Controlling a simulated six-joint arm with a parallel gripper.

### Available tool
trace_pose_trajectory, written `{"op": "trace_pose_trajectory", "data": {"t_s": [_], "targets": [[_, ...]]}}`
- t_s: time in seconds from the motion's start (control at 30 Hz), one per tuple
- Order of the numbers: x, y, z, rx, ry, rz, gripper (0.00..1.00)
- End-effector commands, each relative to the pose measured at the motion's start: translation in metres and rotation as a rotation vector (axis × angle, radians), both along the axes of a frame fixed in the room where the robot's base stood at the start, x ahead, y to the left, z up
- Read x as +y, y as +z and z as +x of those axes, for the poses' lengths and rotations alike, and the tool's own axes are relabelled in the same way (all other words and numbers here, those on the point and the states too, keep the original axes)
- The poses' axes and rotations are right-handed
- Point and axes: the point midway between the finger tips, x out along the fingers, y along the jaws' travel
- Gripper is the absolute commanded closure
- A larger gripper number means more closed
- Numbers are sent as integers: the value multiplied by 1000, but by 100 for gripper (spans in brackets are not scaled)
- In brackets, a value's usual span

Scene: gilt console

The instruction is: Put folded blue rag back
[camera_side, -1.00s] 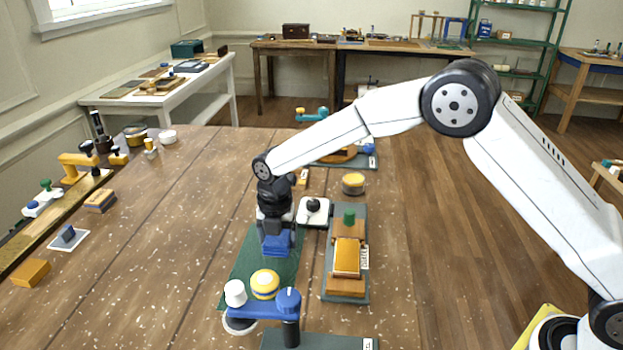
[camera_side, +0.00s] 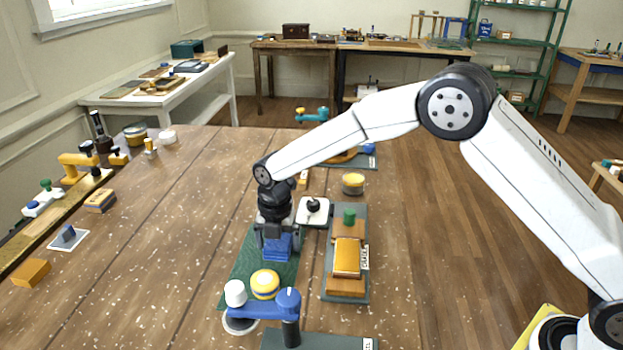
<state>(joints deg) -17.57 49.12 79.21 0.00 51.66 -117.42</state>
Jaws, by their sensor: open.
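The folded blue rag (camera_side: 281,249) is a small blue block shape on the dark green mat (camera_side: 243,270), near the mat's upper right part. My gripper (camera_side: 278,241) is right over the rag, pointing down, with its fingers spread to the rag's left and right. The gripper is open. Its body and fingers hide the rag's top edge and sides, so I cannot tell whether a finger still touches it.
A round yellow-topped tin (camera_side: 264,284) and a blue stand with knobs (camera_side: 262,310) are in front of the rag. A board with an orange block (camera_side: 347,256) lies right, and a white plate (camera_side: 313,211) behind.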

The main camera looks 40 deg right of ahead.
Motion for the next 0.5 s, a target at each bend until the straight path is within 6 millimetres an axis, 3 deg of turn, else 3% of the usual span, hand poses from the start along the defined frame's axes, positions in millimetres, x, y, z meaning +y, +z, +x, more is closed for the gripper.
{"op": "trace_pose_trajectory", "data": {"t_s": [0.27, 0.5], "targets": [[0, 23, 1, -3, 0, 1, 0], [0, 61, 1, -4, 0, 1, 0]]}}
